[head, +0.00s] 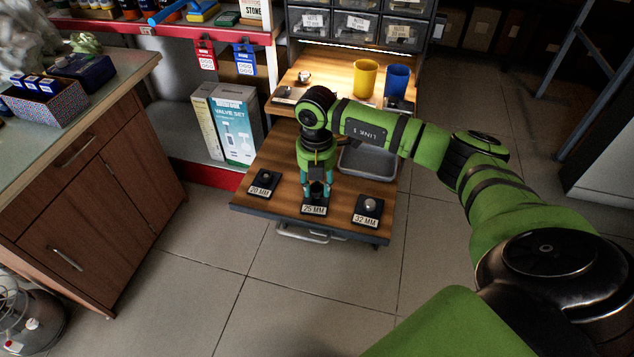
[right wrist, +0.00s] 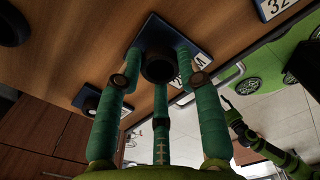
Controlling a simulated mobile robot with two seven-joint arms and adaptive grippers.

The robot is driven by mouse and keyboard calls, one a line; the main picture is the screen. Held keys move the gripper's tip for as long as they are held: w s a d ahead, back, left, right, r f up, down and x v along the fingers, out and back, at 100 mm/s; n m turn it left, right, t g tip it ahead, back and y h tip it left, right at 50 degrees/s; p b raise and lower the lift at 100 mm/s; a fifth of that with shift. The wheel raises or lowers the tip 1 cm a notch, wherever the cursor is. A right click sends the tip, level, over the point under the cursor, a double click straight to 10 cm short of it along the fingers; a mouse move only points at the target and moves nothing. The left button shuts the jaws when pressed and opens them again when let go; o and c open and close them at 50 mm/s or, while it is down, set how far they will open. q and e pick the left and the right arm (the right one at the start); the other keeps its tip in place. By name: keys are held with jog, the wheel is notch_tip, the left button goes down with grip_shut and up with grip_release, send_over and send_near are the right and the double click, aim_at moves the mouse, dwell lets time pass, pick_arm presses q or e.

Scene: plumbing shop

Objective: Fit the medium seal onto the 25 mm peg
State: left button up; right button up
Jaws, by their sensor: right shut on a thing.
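My right gripper (head: 317,191) points down over the 25 MM plate (head: 314,208) at the front of the wooden board. Its teal fingers are shut on a dark round seal (right wrist: 158,67), which shows between the fingertips in the right wrist view. The same dark plate (right wrist: 193,43) is close behind the seal there. The 25 mm peg is hidden by the fingers and seal, so I cannot tell whether the seal is around it or above it.
The 20 MM plate (head: 262,183) is left of the gripper and the 32 MM plate (head: 367,211) right of it. A grey tray (head: 372,163) is behind my arm. Yellow (head: 365,79) and blue (head: 396,83) cups stand on the back shelf.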

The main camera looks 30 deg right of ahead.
jog(key=shift+r+p, duration=0.6)
jog(key=shift+r, duration=0.15)
jog(key=shift+r+p, duration=0.1)
jog(key=shift+p, duration=0.2)
dwell(0.8)
jog(key=shift+r+p, duration=0.6)
jog(key=shift+r, duration=0.05)
dwell(0.6)
dwell(0.3)
jog(key=o, duration=0.5)
